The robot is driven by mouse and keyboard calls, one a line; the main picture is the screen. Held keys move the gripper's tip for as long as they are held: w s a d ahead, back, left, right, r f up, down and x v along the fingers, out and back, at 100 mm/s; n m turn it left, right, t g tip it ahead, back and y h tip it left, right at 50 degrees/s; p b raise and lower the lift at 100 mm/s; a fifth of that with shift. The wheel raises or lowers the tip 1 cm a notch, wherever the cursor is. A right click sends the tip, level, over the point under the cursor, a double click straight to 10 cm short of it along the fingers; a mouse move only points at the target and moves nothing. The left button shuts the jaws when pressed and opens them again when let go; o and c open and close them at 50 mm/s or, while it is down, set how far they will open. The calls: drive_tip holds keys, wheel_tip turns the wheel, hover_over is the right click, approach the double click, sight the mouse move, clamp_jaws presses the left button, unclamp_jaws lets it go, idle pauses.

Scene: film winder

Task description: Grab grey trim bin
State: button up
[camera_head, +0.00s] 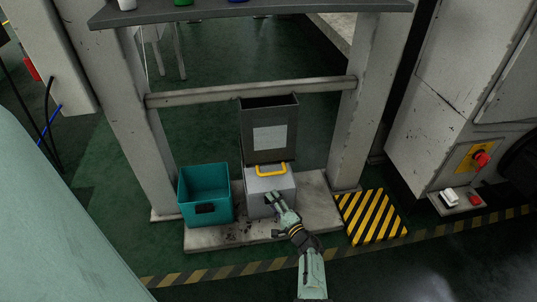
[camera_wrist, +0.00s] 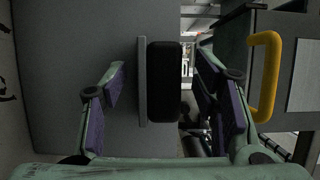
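The light grey bin (camera_head: 257,203) stands on a low pale slab, between a teal bin and a taller dark grey bin behind it. My gripper (camera_head: 273,198) is at its front face in the head view, hiding part of it. In the wrist view, the bin's grey wall (camera_wrist: 75,60) fills the left side. A black block-like handle (camera_wrist: 163,82) with a grey plate juts from it. My gripper (camera_wrist: 165,98) is open, with one purple-padded finger on each side of this handle. Gaps show between the pads and the handle.
The teal bin (camera_head: 189,207) stands close on the left. The dark grey bin (camera_head: 284,114) has a white label; a yellow handle (camera_head: 270,171) shows below it and in the wrist view (camera_wrist: 265,75). Frame legs flank the slab (camera_head: 315,205), under a crossbar (camera_head: 230,93). Front floor is clear.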

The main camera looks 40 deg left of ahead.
clamp_jaws()
idle(0.5)
drive_tip(key=shift+r, duration=0.1)
